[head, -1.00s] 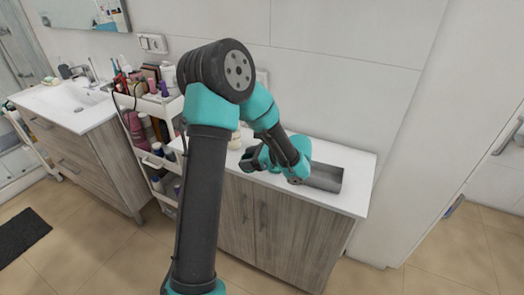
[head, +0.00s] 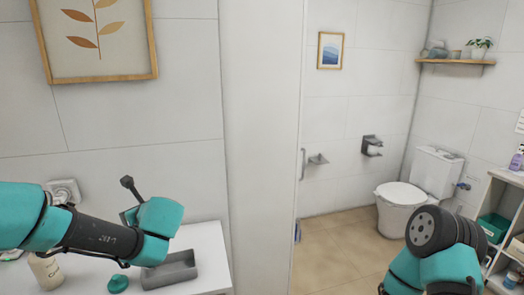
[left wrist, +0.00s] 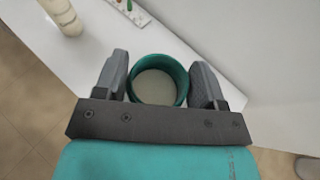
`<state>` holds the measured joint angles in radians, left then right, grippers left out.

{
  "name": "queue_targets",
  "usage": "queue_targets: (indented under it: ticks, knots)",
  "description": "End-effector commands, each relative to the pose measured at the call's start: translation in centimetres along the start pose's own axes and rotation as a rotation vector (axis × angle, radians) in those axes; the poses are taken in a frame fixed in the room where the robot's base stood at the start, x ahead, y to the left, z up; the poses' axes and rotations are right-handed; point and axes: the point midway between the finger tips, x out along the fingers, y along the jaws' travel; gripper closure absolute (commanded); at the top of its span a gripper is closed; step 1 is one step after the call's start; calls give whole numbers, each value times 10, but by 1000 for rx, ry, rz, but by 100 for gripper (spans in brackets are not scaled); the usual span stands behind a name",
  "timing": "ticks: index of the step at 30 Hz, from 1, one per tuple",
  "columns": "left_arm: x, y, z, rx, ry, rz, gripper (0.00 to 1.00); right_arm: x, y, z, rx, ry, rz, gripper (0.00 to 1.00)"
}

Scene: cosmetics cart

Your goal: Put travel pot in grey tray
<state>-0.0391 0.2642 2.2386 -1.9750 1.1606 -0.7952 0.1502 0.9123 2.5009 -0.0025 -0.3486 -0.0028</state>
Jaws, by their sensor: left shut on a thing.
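The travel pot (left wrist: 158,100) is a round teal pot with a pale grey-beige inside, seen from above in the left wrist view. My left gripper (left wrist: 158,76) is shut on it, one dark finger at each side. The grey tray (head: 170,272) is a long box on the white counter in the head view, just below my left arm's wrist. In that view my left fingers are hidden by the arm. A small teal shape (head: 118,284) shows just left of the tray; I cannot tell whether it is the held pot. My right gripper is out of view.
A cream bottle (head: 45,270) stands on the white counter (head: 208,245) left of the tray; a pale bottle also shows in the left wrist view (left wrist: 62,14). The wall rises behind the counter. A shelf unit (head: 505,215) stands at the far right.

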Motion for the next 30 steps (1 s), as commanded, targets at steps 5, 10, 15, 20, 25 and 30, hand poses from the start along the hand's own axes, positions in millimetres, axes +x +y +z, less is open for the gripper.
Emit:
queue_targets:
  ticks: [5,10,15,20,25,30]
  knots:
    - [-46,-34,34,98,-4,-252,65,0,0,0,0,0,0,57]
    - [-91,-57,59,186,-5,-464,65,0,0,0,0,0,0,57]
    - [-136,-73,80,267,-4,-658,65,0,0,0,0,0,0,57]
    - [-170,-80,92,323,-3,-790,65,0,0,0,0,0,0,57]
    - [-185,-83,96,350,0,-850,65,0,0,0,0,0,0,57]
    - [-186,-83,96,352,1,-853,65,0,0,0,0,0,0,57]
